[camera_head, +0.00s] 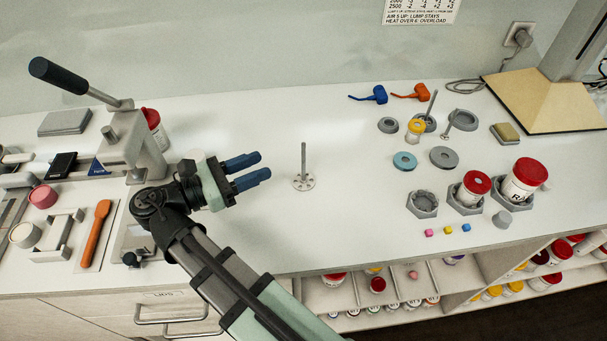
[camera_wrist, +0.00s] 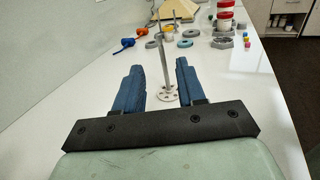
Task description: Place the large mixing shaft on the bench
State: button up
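A metal mixing shaft (camera_head: 304,158) stands upright on the white bench, its round perforated disc (camera_head: 303,183) at the bottom. In the wrist view the shaft (camera_wrist: 164,65) appears in the gap between my fingers, beyond them and leaning slightly in the picture. My gripper (camera_head: 264,166) is open and empty, to the left of the shaft, its blue fingers pointing at it. In the wrist view my gripper (camera_wrist: 159,68) has its two fingers well apart. Two other thin rods (camera_head: 432,104) (camera_head: 449,119) stand in grey holders at the right; I cannot tell their sizes.
The bench (camera_head: 340,225) is clear around the shaft. To the right are grey rings (camera_head: 444,157), hexagonal holders (camera_head: 422,204) and red-lidded jars (camera_head: 525,178). A lever press (camera_head: 130,145) stands left, near my arm. Blue (camera_head: 376,95) and orange (camera_head: 411,91) tools lie at the back.

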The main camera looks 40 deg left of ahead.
aim_at(304, 164)
jog(key=x, duration=1.3)
jog(key=shift+w, duration=0.3)
jog(key=shift+d, duration=0.1)
grip_shut()
dwell(0.3)
